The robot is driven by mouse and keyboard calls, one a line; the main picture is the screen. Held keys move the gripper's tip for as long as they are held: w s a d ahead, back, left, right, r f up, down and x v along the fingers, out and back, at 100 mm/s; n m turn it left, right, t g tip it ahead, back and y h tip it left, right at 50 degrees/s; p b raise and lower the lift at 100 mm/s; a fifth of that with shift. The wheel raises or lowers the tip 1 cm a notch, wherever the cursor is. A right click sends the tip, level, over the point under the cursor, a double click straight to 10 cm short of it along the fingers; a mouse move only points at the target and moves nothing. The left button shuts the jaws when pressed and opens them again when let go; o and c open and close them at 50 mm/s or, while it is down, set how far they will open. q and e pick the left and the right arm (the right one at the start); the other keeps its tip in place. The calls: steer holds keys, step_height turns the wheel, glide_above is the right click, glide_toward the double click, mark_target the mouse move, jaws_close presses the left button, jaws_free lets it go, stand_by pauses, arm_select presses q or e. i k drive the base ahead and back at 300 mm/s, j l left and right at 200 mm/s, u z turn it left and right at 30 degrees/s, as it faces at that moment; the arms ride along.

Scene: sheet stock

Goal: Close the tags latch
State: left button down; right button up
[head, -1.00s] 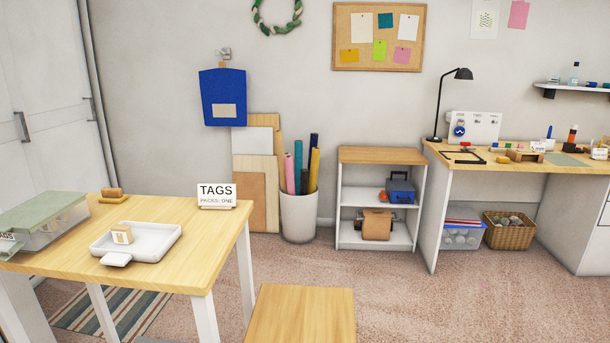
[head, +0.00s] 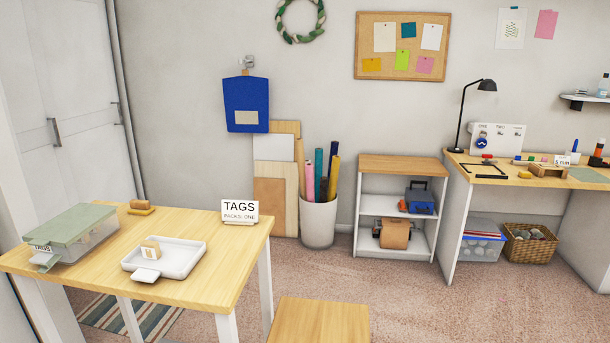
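A clear plastic box (head: 92,248) with a green lid (head: 70,224) stands at the left of the wooden table. A small label reading TAGS (head: 41,248) is on its front left end. Below the label, a pale green flap (head: 46,262) juts outward at a slant; it looks like the latch, hanging open. The lid appears to lie on the box. A sign reading "TAGS PACKS: ONE" (head: 239,212) stands at the table's back right corner. Neither of my grippers is in view.
On the table (head: 215,278), a white tray (head: 182,260) holds a small tan pack (head: 150,249), and a wooden-handled yellow item (head: 141,208) lies behind. A wooden stool (head: 320,322) stands at the table's right. A shelf unit (head: 403,164) and workbench (head: 452,190) stand further right; carpet between is clear.

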mark_target(44, 268)
steer(key=u, duration=1.55)
